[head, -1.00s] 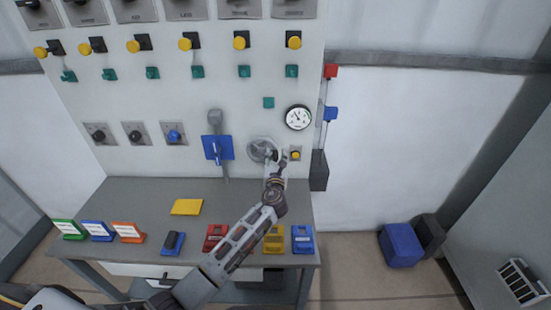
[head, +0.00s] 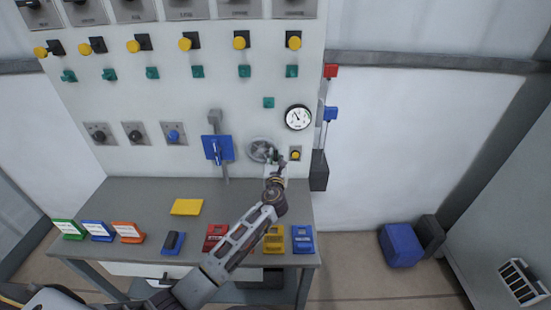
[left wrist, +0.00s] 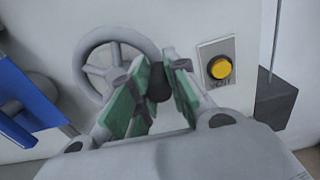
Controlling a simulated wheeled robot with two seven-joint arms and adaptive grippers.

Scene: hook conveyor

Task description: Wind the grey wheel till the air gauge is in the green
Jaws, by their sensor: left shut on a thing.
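The grey wheel (head: 259,149) is on the white panel, low and to the right, and it fills the upper left of the left wrist view (left wrist: 88,62). A dark knob (left wrist: 159,88) at the wheel's lower right rim sits between the green finger pads of my left gripper (left wrist: 158,92). My left gripper (head: 274,162) is shut on this knob. The round air gauge (head: 298,117) is above and to the right of the wheel. Its needle shows, but its coloured zones are too small to read. My right gripper is not in view.
A yellow button (left wrist: 220,68) on a grey plate is just right of the wheel. A blue lever plate (head: 217,149) is to its left. The grey table (head: 150,195) below holds several coloured blocks. A dark box (head: 318,170) hangs at the panel's right edge.

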